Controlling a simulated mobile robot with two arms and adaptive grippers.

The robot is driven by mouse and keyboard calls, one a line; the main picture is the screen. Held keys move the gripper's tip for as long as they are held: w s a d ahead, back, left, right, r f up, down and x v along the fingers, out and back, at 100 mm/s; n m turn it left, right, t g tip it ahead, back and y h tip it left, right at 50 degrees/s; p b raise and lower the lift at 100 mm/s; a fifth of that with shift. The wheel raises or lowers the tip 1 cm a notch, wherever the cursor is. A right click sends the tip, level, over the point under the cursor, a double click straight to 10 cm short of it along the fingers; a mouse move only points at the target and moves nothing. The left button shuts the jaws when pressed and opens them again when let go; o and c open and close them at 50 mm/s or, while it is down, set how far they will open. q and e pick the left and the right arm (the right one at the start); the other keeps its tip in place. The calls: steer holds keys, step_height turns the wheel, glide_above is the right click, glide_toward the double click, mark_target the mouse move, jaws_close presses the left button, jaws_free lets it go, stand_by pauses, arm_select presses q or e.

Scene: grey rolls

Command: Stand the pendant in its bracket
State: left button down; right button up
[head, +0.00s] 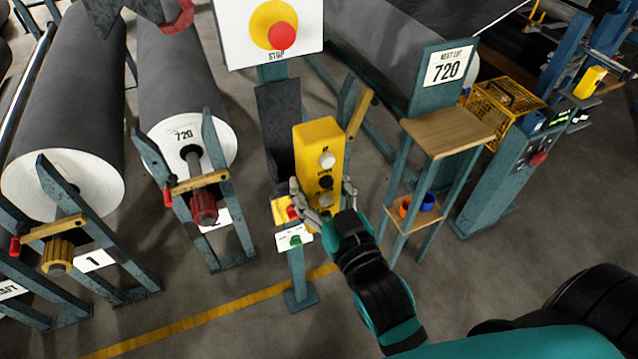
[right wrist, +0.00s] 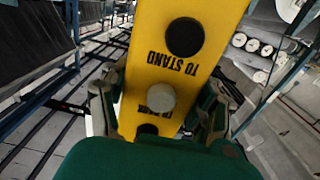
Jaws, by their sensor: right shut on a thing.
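The pendant (head: 309,150) is a yellow box with a column of white and black buttons. It is upright, slightly tilted, in front of a post in the middle of the head view. My right gripper (head: 323,194) is shut on its lower part, a finger on each side. In the right wrist view the pendant (right wrist: 211,22) fills the middle, between the fingers. A dark grey upright channel (head: 274,115) on the post, perhaps the bracket, shows just behind and left of the pendant, which partly hides it. I cannot tell whether they touch. My left gripper is not in view.
A STOP sign (head: 300,16) tops the post. A wooden-topped stand (head: 448,132) is close on the right. Grey rolls (head: 176,80) on frames stand left.

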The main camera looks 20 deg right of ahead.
steer(key=shift+r, duration=0.25)
steer(key=shift+w+a, duration=0.1)
steer(key=shift+w, duration=0.25)
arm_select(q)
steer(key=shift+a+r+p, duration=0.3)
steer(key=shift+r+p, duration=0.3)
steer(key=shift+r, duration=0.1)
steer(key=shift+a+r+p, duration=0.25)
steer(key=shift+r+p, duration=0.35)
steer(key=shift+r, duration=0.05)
arm_select(e)
steer(key=w, duration=0.7)
steer(key=shift+w, duration=0.4)
steer(key=shift+a+f, duration=0.1)
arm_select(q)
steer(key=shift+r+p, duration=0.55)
arm_select(e)
steer(key=shift+w, duration=0.1)
